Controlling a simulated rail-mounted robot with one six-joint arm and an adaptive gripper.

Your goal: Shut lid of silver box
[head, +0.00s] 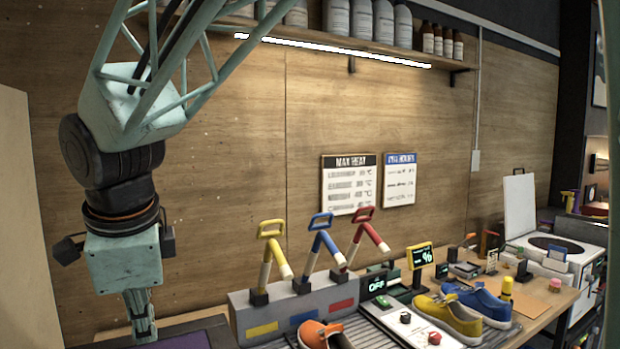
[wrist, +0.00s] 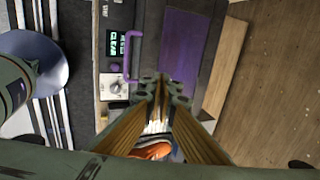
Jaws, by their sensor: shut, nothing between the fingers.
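My gripper (head: 142,315) points down at the left of the head view, shut and empty. In the wrist view, its fingertips (wrist: 163,88) meet beside a dark unit with a purple panel (wrist: 191,40) and a purple handle (wrist: 131,62). No box is plainly silver. A pale box-like machine (head: 585,262) stands at the far right of the head view, with a white upright panel (head: 520,206) at its back that looks like a raised lid. My gripper is far from it. I cannot tell whether either unit is the silver box.
A grey block (head: 290,309) with yellow, blue and red levers stands right of my gripper. An orange shoe (head: 323,335) is at the bottom edge. Blue-and-yellow shoes (head: 480,302) and small display units (head: 420,256) crowd the bench. A wooden wall stands behind.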

